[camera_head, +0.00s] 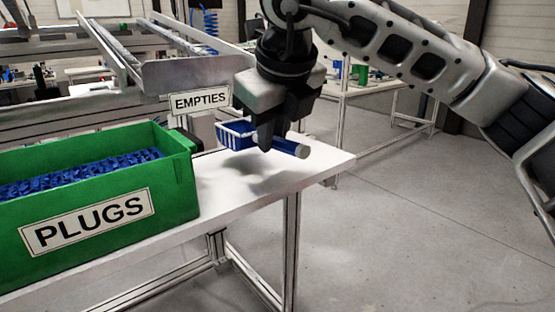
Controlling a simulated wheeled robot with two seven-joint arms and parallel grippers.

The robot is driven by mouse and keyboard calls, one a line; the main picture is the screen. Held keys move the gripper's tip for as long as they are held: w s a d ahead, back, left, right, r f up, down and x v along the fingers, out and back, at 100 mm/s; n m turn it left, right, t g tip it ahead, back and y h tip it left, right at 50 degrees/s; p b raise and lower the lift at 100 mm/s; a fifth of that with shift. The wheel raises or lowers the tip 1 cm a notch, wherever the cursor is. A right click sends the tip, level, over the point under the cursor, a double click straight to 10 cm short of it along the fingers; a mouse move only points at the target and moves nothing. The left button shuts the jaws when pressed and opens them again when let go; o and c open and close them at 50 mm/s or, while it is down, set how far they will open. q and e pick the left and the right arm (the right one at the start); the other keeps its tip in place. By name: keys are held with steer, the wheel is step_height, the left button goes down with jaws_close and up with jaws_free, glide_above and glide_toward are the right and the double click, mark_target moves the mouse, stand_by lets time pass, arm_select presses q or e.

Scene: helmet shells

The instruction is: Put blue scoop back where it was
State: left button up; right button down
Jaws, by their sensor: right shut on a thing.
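The blue scoop (235,134) has a slotted basket on the left and a handle with a pale end on the right. My right gripper (266,143) points down and is shut on the scoop's handle. It holds the scoop above the right end of the white table (224,184), with a soft shadow on the tabletop below. The fingers hide part of the handle. My left gripper is not in view.
A green bin (185,190) labelled PLUGS, full of blue plugs (80,172), stands on the table at left. An EMPTIES sign (200,101) is behind the scoop. The table's right end is clear, with open floor beyond.

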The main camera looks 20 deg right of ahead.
steer(key=shift+w+d+f, duration=0.2)
steer(key=shift+f, duration=0.1)
steer(key=f, duration=0.2)
steer(key=w+d+f, duration=0.1)
steer(key=shift+f, duration=0.4)
steer(key=shift+a+f, duration=0.1)
steer(key=shift+f, duration=0.2)
steer(key=c, duration=1.4)
jaws_free()
steer(key=shift+o, duration=0.2)
